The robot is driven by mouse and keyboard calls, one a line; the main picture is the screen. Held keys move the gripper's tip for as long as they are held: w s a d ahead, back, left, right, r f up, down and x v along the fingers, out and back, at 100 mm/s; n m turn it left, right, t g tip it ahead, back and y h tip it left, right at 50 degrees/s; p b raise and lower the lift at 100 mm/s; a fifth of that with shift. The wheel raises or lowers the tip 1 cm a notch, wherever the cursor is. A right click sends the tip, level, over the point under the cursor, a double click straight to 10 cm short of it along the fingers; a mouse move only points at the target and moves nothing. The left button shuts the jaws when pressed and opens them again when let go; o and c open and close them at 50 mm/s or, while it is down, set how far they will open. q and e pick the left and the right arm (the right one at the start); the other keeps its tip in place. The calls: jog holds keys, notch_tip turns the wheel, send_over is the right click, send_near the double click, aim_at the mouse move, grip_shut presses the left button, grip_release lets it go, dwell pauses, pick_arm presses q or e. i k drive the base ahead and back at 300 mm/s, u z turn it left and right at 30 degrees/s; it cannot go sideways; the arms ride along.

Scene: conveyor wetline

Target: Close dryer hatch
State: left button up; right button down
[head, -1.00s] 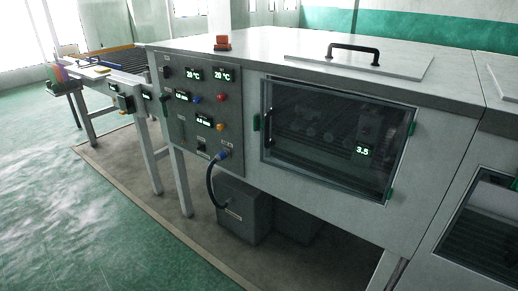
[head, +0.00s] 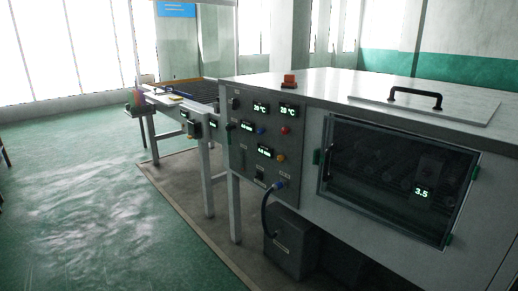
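A large grey machine fills the right half of the head view. Its front has a dark glazed hatch (head: 398,180) with a black handle (head: 327,162) at its left edge and green fittings at both sides. The hatch looks flush with the front, but I cannot tell whether it is latched. A flat lid panel (head: 460,108) with a black bar handle (head: 415,97) lies level on the top. I cannot tell which of these, if either, is the dryer hatch. Neither of my grippers is in view.
A control panel (head: 250,150) with displays and buttons is left of the glazed hatch. A roller conveyor (head: 200,91) runs off behind it. A grey box (head: 291,243) with a cable stands below. The green floor (head: 90,200) at left is open.

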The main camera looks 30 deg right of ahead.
aim_at(326, 177)
jog(key=u, duration=0.3)
jog(key=i, duration=0.8)
jog(key=z, duration=0.7)
jog(key=i, duration=0.6)
jog(key=z, duration=0.6)
